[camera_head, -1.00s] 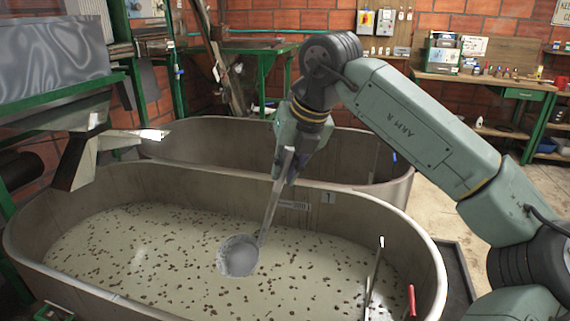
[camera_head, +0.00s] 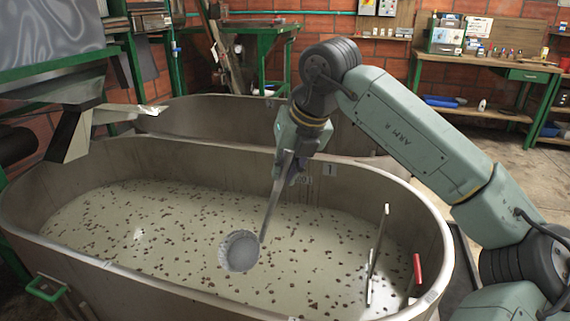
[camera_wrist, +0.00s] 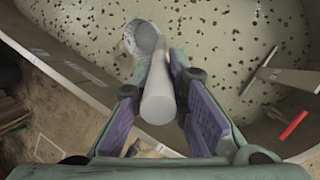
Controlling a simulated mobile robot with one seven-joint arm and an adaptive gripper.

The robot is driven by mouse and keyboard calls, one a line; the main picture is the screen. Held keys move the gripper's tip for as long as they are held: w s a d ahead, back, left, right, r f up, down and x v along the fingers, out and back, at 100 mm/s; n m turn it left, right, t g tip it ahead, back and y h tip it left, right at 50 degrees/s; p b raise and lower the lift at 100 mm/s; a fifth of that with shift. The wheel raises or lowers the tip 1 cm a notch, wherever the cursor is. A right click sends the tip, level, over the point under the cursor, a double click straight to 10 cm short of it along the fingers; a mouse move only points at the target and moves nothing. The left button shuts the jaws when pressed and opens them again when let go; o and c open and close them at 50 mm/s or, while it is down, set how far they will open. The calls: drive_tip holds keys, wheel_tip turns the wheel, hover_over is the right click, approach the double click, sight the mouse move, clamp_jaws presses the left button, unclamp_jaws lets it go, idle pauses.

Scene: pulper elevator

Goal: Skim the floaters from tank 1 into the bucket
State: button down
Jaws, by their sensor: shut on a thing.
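My gripper (camera_head: 290,172) is shut on the handle of a skimmer. In the wrist view the purple-padded fingers (camera_wrist: 155,92) sit either side of the grey cylindrical handle (camera_wrist: 158,98). The skimmer's round grey bowl (camera_head: 240,251) hangs below, over or at the liquid; the exact contact is hard to tell. It also shows in the wrist view (camera_wrist: 142,38). I see no floaters in the bowl. Tank 1 (camera_head: 225,150) is a long oval tub marked "1". Many small dark floaters (camera_head: 170,215) are scattered across its cloudy liquid. I cannot make out a bucket.
A second tub (camera_head: 215,112) stands behind tank 1. A workbench (camera_head: 490,62) is at the back right.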

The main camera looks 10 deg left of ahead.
wheel_tip(320, 180, down, 12)
drive_tip(key=b, duration=0.8)
drive_tip(key=shift+d+b, duration=0.2)
drive_tip(key=shift+b, duration=0.35)
idle(1.0)
